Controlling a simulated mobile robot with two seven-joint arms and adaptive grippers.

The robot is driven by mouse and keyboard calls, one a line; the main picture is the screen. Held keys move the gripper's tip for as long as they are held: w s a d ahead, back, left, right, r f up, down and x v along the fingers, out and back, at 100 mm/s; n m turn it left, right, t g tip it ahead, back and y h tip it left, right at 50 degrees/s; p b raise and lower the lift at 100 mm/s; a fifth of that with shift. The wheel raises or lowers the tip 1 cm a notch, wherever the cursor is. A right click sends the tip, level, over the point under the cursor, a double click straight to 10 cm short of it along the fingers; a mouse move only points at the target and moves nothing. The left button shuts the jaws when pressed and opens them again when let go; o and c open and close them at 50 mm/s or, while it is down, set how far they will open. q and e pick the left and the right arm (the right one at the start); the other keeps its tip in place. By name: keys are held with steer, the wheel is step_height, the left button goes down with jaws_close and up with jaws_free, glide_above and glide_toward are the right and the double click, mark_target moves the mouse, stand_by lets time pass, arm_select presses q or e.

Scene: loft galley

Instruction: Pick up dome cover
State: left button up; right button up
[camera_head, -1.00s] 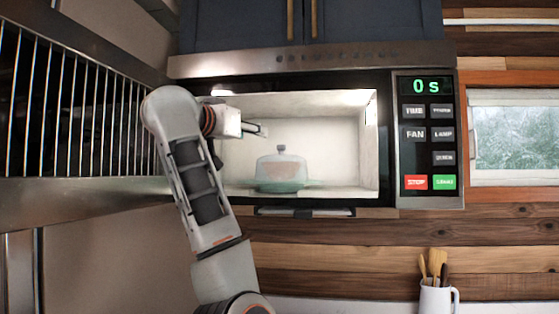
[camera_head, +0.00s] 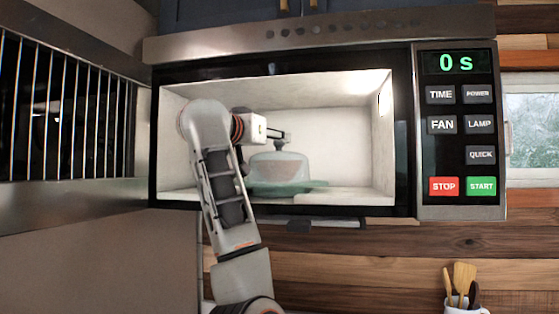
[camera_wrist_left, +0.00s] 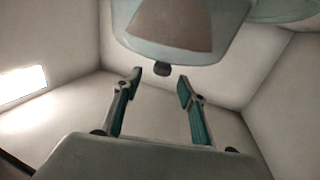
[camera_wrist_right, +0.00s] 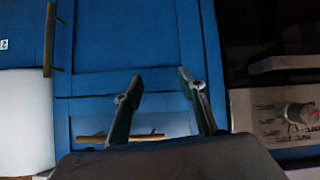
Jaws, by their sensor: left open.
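The clear dome cover (camera_head: 279,170) stands upright on a green glass plate (camera_head: 312,186) inside the open microwave. My left gripper (camera_head: 282,137) is inside the cavity at the height of the dome's top. In the left wrist view the dome (camera_wrist_left: 205,45) appears upside down, with something brown showing through it. Its dark knob (camera_wrist_left: 162,69) lies in line with the gap between my open left fingers (camera_wrist_left: 160,84); I cannot tell whether they touch it. My right gripper (camera_wrist_right: 160,82) is open and empty, away from the microwave and out of the head view.
The microwave's walls (camera_head: 340,115) surround my left gripper, with free room to the right of the dome. A control panel (camera_head: 460,130) reads 0 s. An oven rack (camera_head: 65,110) is at the left, and a utensil mug (camera_head: 465,309) is at lower right. Blue cabinet doors (camera_wrist_right: 130,45) face my right gripper.

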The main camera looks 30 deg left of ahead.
arm_select(q)
steer(key=w+p, duration=0.1)
steer(key=w, duration=0.2)
steer(key=shift+w+a+p, duration=0.15)
steer(key=shift+w+p, duration=0.15)
steer(key=shift+w, duration=0.1)
steer(key=shift+w+f, duration=0.1)
steer(key=shift+w, duration=0.3)
steer(key=c, duration=1.1)
arm_select(e)
steer(key=shift+s+d+f+h, duration=0.15)
steer(key=shift+d+h, duration=0.25)
steer(key=shift+d, duration=0.45)
steer(key=shift+s, duration=0.1)
